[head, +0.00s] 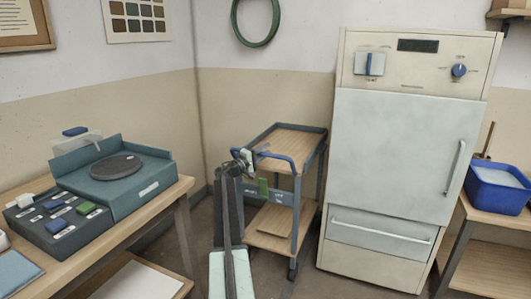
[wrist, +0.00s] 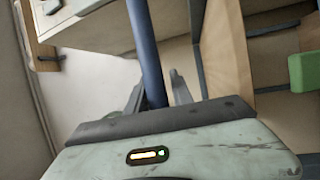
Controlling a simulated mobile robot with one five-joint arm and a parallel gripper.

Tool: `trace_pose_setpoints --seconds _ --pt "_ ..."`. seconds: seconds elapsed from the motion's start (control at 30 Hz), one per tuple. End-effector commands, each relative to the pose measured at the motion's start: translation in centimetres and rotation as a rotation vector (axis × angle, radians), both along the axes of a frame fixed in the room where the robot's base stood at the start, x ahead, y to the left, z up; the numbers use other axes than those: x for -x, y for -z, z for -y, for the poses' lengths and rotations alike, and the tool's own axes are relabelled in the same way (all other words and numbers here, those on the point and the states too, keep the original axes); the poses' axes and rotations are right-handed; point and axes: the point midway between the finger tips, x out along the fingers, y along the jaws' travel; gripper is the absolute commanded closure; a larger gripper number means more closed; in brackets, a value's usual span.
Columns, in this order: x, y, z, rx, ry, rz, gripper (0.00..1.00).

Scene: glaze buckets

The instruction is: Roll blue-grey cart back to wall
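The blue-grey cart (head: 303,176) has wooden shelves and stands on casters in the corner, left of the kiln-like cabinet. Its blue handle (head: 278,157) faces me. My gripper (head: 246,158) is at the left end of this handle. In the wrist view, the blue handle bar (wrist: 147,45) runs down to between the two fingers of my gripper (wrist: 158,92). A small gap shows between the bar and the right finger, so the fingers look open around the bar. The bar's lower end is hidden behind my gripper body. A green block (wrist: 305,71) shows at the right edge.
The pale cabinet (head: 395,150) stands close to the cart's right side. A wooden table (head: 118,238) with a turntable device (head: 115,168) is on the left. A blue tub (head: 497,190) sits on a stand at the right. Some floor shows around the cart.

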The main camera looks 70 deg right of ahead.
Motion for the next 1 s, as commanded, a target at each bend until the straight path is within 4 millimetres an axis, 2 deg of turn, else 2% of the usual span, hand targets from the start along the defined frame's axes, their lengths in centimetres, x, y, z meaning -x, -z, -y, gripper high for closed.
trace_pose_setpoints --seconds 0.43,0.57,0.8,1.0 --pt "-0.5 0.2 -0.8 0.001 -0.001 0.002 0.59" --pt "-1.2 0.6 -2.5 0.001 -0.002 0.001 0.59" --pt "-3.2 1.4 -6.6 -0.001 -0.004 0.001 0.59" --pt "-3.6 1.4 -7.3 -0.001 -0.002 0.001 0.59"
